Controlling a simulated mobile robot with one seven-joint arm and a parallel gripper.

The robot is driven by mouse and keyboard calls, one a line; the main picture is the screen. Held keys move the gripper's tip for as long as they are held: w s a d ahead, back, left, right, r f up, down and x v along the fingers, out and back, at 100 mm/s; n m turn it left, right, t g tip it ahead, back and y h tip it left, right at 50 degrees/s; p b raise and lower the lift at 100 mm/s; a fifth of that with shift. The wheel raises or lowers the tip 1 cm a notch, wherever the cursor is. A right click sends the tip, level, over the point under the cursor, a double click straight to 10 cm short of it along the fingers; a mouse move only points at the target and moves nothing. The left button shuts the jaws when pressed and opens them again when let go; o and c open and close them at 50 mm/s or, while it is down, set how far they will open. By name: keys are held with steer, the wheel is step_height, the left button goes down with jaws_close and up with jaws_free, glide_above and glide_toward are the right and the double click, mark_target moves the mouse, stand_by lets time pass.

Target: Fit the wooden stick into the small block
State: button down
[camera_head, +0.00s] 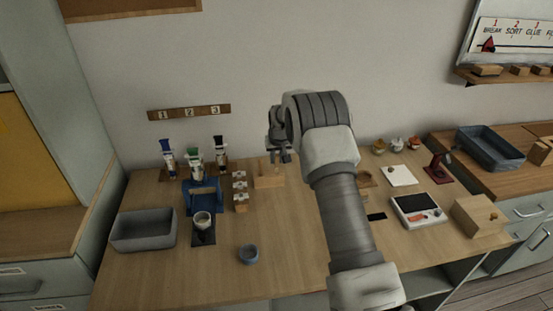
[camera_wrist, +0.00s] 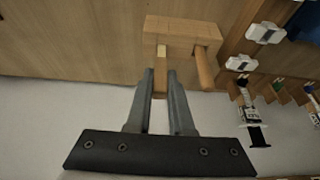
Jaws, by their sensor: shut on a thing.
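The small block (camera_wrist: 178,27) is light wood and lies on the table; it also shows in the head view (camera_head: 268,182) below my gripper. One wooden stick (camera_wrist: 204,70) stands out of the block at one end. My gripper (camera_wrist: 165,75) is shut on another wooden stick (camera_wrist: 161,84), a pale, square-sided one, over the other end of the block. In the head view my gripper (camera_head: 280,158) hangs fingers down just above the block. The held stick's tip meets the block's edge in the wrist view; I cannot tell whether it is inside.
A rack with white pieces (camera_head: 240,190) stands close left of the block. The table between bowl and block is clear.

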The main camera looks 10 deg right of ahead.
steer(key=c, duration=0.7)
jaws_free()
steer(key=shift+p+v, duration=0.85)
steer(key=shift+v, duration=1.65)
steer(key=v, duration=1.7)
steer(key=shift+r, duration=0.25)
